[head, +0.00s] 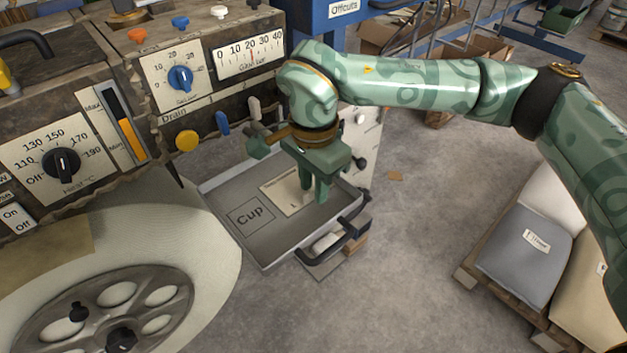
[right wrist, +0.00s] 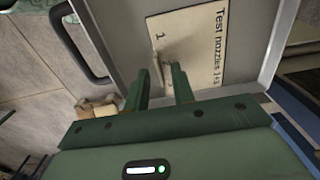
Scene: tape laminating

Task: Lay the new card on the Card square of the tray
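The tray (head: 215,190) is a shallow grey metal pan with a marked Cup square (head: 250,216) on its left part. The cream card (head: 283,197) lies on the tray's right part, and any marking under it is hidden. In the right wrist view the card (right wrist: 205,45) reads "Test nozzles 1+3" and has a small raised tab. My right gripper (head: 317,196) points down over the card's right side. Its two fingertips (right wrist: 162,82) stand apart, with the tab between and just beyond them; I cannot tell whether they touch it. My left gripper is out of view.
A machine panel with dials, including the heat knob (head: 61,166), stands behind and left of the tray. A large pale round drum (head: 190,225) is close on the left. The tray's black handle (head: 335,240) sticks out in front.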

